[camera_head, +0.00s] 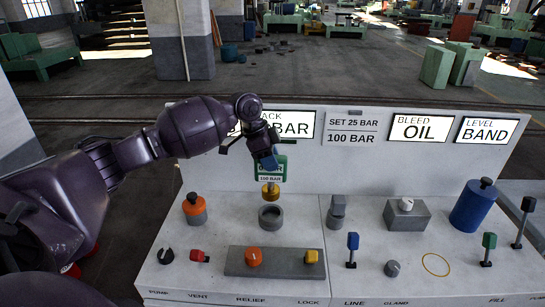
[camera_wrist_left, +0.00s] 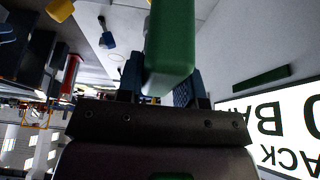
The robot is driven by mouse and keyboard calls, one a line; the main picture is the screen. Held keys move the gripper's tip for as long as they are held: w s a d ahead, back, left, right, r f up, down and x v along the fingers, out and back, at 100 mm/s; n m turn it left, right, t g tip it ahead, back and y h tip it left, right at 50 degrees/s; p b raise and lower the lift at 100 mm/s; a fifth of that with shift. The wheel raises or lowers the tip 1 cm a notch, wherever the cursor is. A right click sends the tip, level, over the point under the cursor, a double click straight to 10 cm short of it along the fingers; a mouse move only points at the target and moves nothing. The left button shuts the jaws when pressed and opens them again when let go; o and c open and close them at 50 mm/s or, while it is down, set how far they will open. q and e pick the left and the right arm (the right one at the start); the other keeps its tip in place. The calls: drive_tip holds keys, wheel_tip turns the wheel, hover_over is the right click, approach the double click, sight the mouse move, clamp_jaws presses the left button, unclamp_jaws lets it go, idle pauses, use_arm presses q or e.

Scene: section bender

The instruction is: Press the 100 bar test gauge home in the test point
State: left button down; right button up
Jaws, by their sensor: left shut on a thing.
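My left gripper (camera_head: 266,158) is shut on the top of the green test gauge (camera_head: 271,174), which carries a "100 BAR" label. The gauge is upright, with a brass-coloured fitting (camera_head: 270,191) at its lower end. A grey round socket (camera_head: 271,217), likely the test point, is on the bench below the fitting. The fitting appears above the socket; I cannot tell whether they touch. In the left wrist view the green gauge body (camera_wrist_left: 170,45) sits between the blue fingers and hides what lies beyond it. My right gripper is not in view.
An orange-topped knob (camera_head: 193,207) is left of the socket and a grey fitting (camera_head: 336,212) right of it. A grey plate with an orange knob (camera_head: 254,257) lies in front. A white back panel (camera_head: 350,175) with signs rises behind. A blue cylinder (camera_head: 472,207) stands far right.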

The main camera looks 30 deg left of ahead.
sight(271, 175)
use_arm(q)
drive_tip(key=shift+r+p, duration=0.2)
drive_tip(key=shift+p, duration=0.25)
drive_tip(key=shift+s+f, duration=0.1)
drive_tip(key=shift+f, duration=0.5)
wheel_tip(271, 175, down, 2)
drive_tip(key=shift+f+b, duration=0.1)
drive_tip(key=shift+b, duration=0.3)
drive_tip(key=shift+f+b, duration=0.35)
drive_tip(key=shift+f, duration=0.95)
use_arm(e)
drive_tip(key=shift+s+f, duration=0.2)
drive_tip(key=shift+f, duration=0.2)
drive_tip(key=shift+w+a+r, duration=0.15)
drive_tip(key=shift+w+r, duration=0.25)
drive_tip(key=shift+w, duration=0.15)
use_arm(q)
drive_tip(key=shift+p, duration=0.3)
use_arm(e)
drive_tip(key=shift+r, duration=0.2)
